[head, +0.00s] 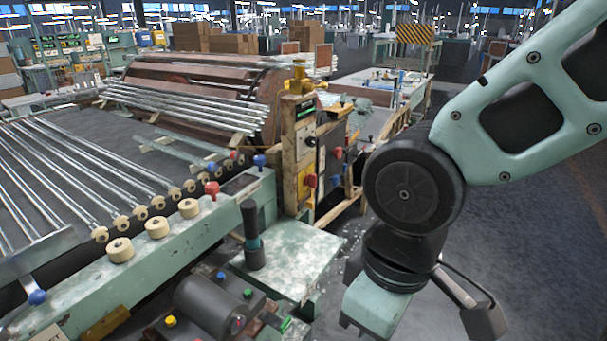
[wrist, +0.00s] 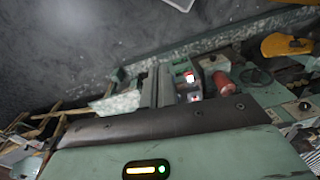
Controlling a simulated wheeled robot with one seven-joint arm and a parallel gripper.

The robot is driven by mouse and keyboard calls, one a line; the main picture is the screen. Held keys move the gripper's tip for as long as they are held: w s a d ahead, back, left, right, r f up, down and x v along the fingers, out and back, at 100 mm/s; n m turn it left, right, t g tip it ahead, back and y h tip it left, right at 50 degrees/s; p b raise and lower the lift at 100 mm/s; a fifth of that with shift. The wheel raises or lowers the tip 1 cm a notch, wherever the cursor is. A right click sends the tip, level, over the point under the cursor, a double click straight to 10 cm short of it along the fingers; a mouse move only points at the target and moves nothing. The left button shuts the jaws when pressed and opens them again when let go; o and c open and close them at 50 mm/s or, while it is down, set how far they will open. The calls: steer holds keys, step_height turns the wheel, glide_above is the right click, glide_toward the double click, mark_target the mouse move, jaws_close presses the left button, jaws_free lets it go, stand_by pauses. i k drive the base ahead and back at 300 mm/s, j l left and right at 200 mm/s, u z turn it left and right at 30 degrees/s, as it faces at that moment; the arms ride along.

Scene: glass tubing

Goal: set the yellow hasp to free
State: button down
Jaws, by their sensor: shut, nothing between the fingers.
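A wooden-framed control post (head: 293,150) stands right of centre in the head view. It carries a yellow fitting (head: 299,78) on top and a yellow plate (head: 303,185) with a red knob lower on its front. I cannot tell which yellow part is the hasp, or how it is set. My gripper (head: 376,306) hangs low at the right, in front of the post and apart from it. Its mint body (wrist: 200,155) fills the bottom of the wrist view. Its fingertips are out of sight. A yellow-orange part (wrist: 286,45) shows at the wrist view's upper right.
A roller bench with glass tubes (head: 75,165) fills the left. A pale green machine top (head: 290,262) with a black upright handle (head: 252,232) stands between the bench and my gripper. Dark floor (head: 530,250) lies open at the right.

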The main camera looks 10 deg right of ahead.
mark_target(309, 204)
steer(key=i+l+u, duration=0.15)
steer(key=i+l, duration=0.2)
steer(key=i+l+u, duration=0.15)
steer(key=i+l, duration=0.15)
steer(key=l, duration=0.25)
